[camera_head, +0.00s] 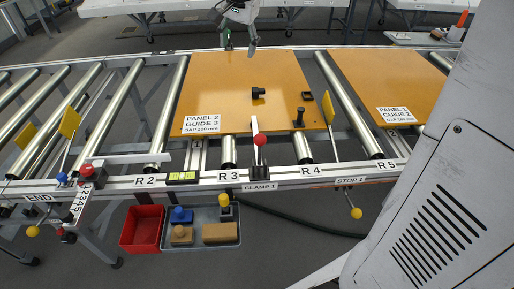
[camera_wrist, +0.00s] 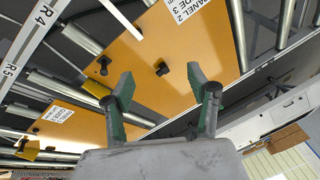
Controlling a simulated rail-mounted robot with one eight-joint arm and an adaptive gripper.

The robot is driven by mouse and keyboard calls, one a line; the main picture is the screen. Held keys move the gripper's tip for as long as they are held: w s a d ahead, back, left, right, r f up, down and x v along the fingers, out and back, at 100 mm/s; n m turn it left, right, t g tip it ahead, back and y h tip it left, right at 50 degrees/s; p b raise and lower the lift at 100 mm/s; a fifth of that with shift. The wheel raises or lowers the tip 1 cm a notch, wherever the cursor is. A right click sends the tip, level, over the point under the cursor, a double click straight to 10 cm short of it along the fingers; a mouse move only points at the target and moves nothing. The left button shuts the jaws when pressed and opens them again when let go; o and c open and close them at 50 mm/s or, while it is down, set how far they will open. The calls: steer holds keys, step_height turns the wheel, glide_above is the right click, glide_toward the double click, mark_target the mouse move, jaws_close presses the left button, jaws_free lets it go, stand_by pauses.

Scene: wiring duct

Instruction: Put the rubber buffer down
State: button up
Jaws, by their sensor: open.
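A short black piece (camera_head: 258,92), probably the rubber buffer, rests on the orange panel 2 (camera_head: 215,85). It also shows in the wrist view (camera_wrist: 162,69), beyond the gap between my fingers. A second dark piece, an upright black post (camera_head: 299,117), stands near the panel's front right; it also shows in the wrist view (camera_wrist: 103,65). My gripper (camera_head: 250,48) is above the panel's far edge, apart from both black pieces. In the wrist view its green-padded fingers (camera_wrist: 160,86) are spread with nothing between them.
Panel 1 (camera_head: 385,75) lies to the right across a roller gap. A red-ball clamp lever (camera_head: 260,140) stands at panel 2's front edge. Below the front rail are a red bin (camera_head: 142,230) and a grey tray (camera_head: 210,242) with several parts. Panel 2's left part is clear.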

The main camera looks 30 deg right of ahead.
steer(key=s+a+f+n+t, duration=0.1)
steer(key=s+a+f+n, duration=0.1)
steer(key=s, duration=0.7)
steer(key=s+a+f+n+t, duration=0.1)
steer(key=s+a+f+n, duration=0.2)
steer(key=s, duration=0.6)
steer(key=s+a+f+n+t, duration=0.1)
steer(key=s+a+f+n, duration=0.2)
steer(key=s+f, duration=0.3)
steer(key=s+n, duration=0.1)
steer(key=s, duration=0.2)
steer(key=shift+s+f+n+y, duration=0.25)
steer(key=shift+s+n+y, duration=0.05)
steer(key=shift+s+n, duration=0.1)
